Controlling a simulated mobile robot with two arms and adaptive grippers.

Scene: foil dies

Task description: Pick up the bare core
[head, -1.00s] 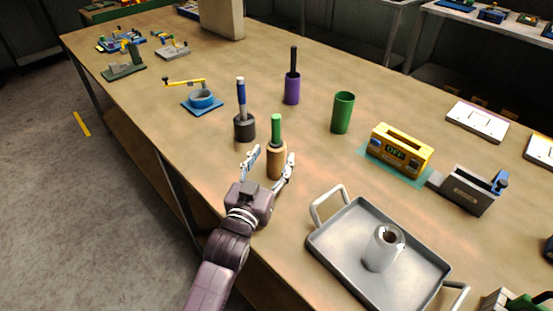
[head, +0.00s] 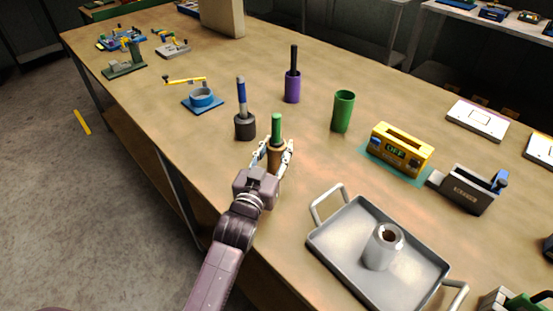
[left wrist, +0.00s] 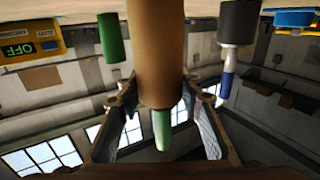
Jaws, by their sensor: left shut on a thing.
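The bare core, a brown cylinder (head: 276,157), stands upright near the table's front edge with a green rod (head: 277,127) sticking up out of its top. My left gripper (head: 277,150) has its two fingers closed around the core, one on each side. In the left wrist view, which is upside down, the brown core (left wrist: 155,55) fills the middle between the fingers, and the green rod (left wrist: 161,130) hangs below it. The core still appears to stand on the table. My right gripper does not show.
A dark cylinder (head: 245,128) with a blue rod stands close behind left. A purple cylinder (head: 292,92) and a green cup (head: 343,113) stand farther back. A grey tray (head: 345,245) holding a silver roll (head: 382,250) lies to the right, before a yellow device (head: 400,150).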

